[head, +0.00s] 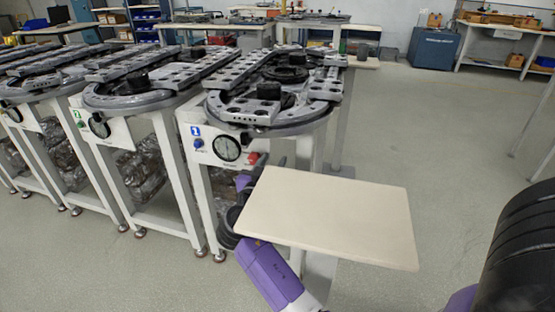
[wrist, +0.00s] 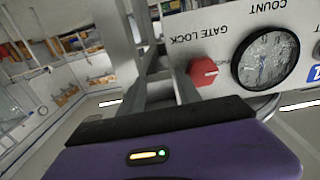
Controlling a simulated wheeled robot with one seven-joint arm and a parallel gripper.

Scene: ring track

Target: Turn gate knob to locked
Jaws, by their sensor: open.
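The gate knob is a red knob (wrist: 203,72) on a white panel, beside upside-down lettering that reads "GATE LOCK". Its setting cannot be told. In the head view the red knob (head: 253,158) sits at the lower right of the front panel (head: 203,146) of the nearest ring track station. My gripper (wrist: 174,82) is open, its grey fingers just left of the knob in the wrist view and apart from it. In the head view my gripper (head: 266,170) is close to that panel, partly hidden behind a beige board.
A round dial (wrist: 264,60) marked "COUNT" is beside the knob; the dial (head: 227,148) also shows in the head view. The beige board (head: 335,215) covers part of my arm. More stations stand to the left. Open floor (head: 440,150) lies to the right.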

